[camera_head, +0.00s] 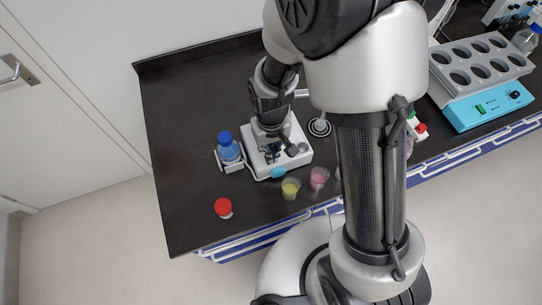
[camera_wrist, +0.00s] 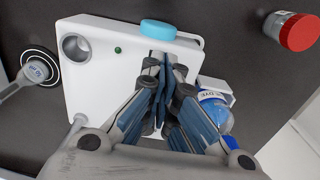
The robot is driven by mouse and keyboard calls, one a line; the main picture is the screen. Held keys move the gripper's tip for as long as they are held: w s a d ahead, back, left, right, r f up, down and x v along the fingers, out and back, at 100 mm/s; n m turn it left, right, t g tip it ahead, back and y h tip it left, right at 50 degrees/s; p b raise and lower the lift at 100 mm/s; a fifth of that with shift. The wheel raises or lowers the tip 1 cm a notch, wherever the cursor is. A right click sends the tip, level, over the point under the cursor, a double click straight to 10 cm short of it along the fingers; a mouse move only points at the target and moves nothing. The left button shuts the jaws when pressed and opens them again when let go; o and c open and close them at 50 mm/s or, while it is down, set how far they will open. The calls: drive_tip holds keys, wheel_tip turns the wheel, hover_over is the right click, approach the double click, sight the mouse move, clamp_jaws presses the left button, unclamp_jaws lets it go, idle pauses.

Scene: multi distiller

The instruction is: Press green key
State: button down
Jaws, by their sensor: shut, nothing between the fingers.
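A white device (camera_head: 301,158) stands on the dark bench in the head view and fills the middle of the wrist view (camera_wrist: 92,88). A small round green key (camera_wrist: 118,50) is on its top face in the wrist view, between a grey round well (camera_wrist: 76,47) and a light blue knob (camera_wrist: 158,30). My gripper (camera_wrist: 163,75) is shut and empty over the device, its tips right of and below the green key in the picture. In the head view my gripper (camera_head: 272,151) is above the device. I cannot tell whether the tips touch it.
A blue-capped bottle (camera_head: 229,152) stands left of the device, and a red-capped jar (camera_head: 223,208) is near the front edge. A yellow cup (camera_head: 290,189) and a pink cup (camera_head: 318,179) stand in front. A blue-based block with wells (camera_head: 487,105) is far right.

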drive_tip(key=shift+f+b, duration=0.5)
drive_tip(key=shift+f, duration=0.25)
drive_tip(key=shift+r, duration=0.1)
drive_tip(key=shift+r+p, duration=2.75)
drive_tip(key=shift+r, duration=0.75)
drive_tip(key=shift+r, duration=0.15)
drive_tip(key=s+d+r+m+t+b, duration=0.1)
drive_tip(key=s+d+r+b, duration=0.1)
drive_tip(key=r, duration=0.4)
drive_tip(key=s+d+r+m+t+b, duration=0.1)
drive_tip(key=s+d+r+t+b, duration=0.1)
drive_tip(key=s+d+r, duration=0.3)
drive_tip(key=s+d+r+m+t+b, duration=0.1)
drive_tip(key=s+d+r+b, duration=0.1)
drive_tip(key=s+d+r, duration=0.2)
drive_tip(key=shift+s+r+t, duration=0.3)
drive_tip(key=shift+s+r, duration=1)
drive_tip(key=shift+r, duration=0.8)
